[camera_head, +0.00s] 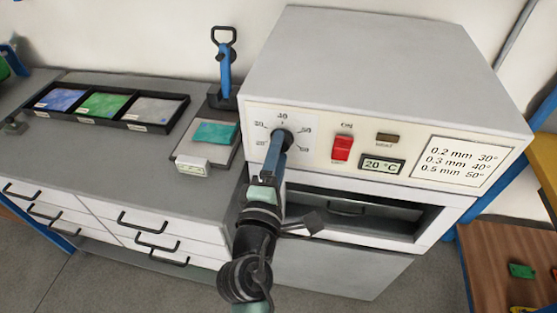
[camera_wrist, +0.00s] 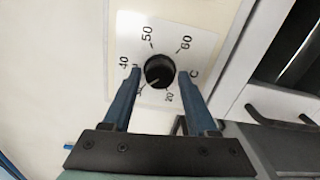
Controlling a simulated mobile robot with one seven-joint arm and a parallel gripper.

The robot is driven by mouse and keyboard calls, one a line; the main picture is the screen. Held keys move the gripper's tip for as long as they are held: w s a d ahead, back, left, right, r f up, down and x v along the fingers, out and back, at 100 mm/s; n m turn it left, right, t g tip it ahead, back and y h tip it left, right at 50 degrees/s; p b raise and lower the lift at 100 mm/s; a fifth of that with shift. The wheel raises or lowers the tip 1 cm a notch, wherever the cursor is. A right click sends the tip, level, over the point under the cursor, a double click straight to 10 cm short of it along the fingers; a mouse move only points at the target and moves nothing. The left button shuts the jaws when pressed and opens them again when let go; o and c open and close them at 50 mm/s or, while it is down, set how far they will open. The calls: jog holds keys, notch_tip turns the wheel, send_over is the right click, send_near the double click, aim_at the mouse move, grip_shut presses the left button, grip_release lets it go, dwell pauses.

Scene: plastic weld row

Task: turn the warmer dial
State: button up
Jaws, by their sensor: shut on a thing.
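The warmer dial (camera_wrist: 159,71) is a round black knob on a white scale marked 20 to 60. It is on the front of the grey warmer (camera_head: 390,70), left of the red switch. My gripper (camera_wrist: 159,74) has its blue fingers on either side of the dial, shut on it. A pale mark on the knob points to the lower left in the wrist view, toward about 30. In the head view my gripper (camera_head: 281,140) covers most of the dial. The small display (camera_head: 382,166) reads 20 °C.
The red ON switch (camera_head: 342,148) sits close right of the dial. A card (camera_head: 464,166) lists thicknesses and temperatures. Below is an open slot (camera_head: 360,210).

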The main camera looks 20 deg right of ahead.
jog(key=m+b, duration=0.5)
jog(key=m, duration=0.2)
jog(key=m+b, duration=0.5)
jog(key=m, duration=0.2)
jog(key=m+b, duration=0.6)
jog(key=m, duration=0.1)
jog(key=shift+w+a+f, duration=0.1)
jog(key=shift+a+f, duration=0.05)
jog(key=shift+f, duration=0.1)
jog(key=shift+m, duration=0.3)
jog(key=o, duration=1.4)
jog(key=shift+r, duration=0.1)
